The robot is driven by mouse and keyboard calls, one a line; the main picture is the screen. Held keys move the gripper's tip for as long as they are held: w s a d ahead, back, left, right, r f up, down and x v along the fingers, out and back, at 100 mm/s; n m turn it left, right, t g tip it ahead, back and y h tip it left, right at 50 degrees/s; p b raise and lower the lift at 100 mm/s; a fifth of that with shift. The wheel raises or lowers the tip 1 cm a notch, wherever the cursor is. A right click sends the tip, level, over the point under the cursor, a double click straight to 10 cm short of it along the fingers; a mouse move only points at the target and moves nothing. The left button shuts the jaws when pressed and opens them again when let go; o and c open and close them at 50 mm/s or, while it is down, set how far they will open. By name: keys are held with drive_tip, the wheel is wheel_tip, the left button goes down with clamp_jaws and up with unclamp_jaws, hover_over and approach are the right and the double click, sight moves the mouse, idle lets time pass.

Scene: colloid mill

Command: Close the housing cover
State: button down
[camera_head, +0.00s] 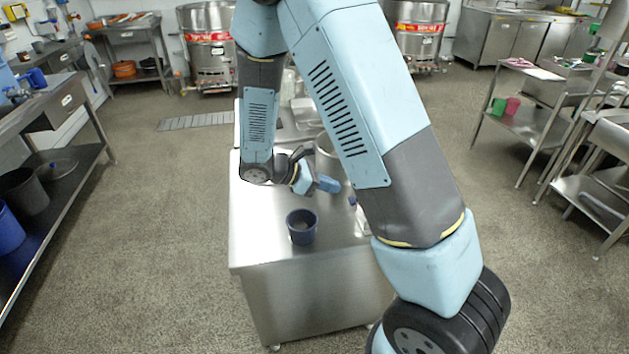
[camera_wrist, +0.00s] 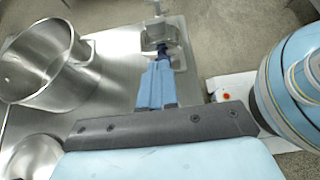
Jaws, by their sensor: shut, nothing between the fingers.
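My gripper (camera_wrist: 157,84) is shut, with its light-blue fingers side by side and nothing held between them. Its tips are close to a small dark-blue part (camera_wrist: 163,52) below a steel block (camera_wrist: 160,34) in the wrist view; I cannot tell whether they touch. In the head view my gripper (camera_head: 328,184) is low over the right part of the steel table (camera_head: 262,240). The housing cover cannot be told apart for certain, and my arm hides much of the machine in the head view.
A steel pot (camera_wrist: 40,62) stands left of my gripper in the wrist view. A white box with a red button (camera_wrist: 225,97) is at the right. A dark-blue cup (camera_head: 301,228) stands near the table's front. Floor left of the table is clear.

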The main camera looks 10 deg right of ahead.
drive_tip(key=d, duration=0.5)
drive_tip(key=shift+d+r, duration=0.1)
drive_tip(key=shift+r, duration=0.05)
drive_tip(key=shift+w+r, duration=0.1)
idle(0.3)
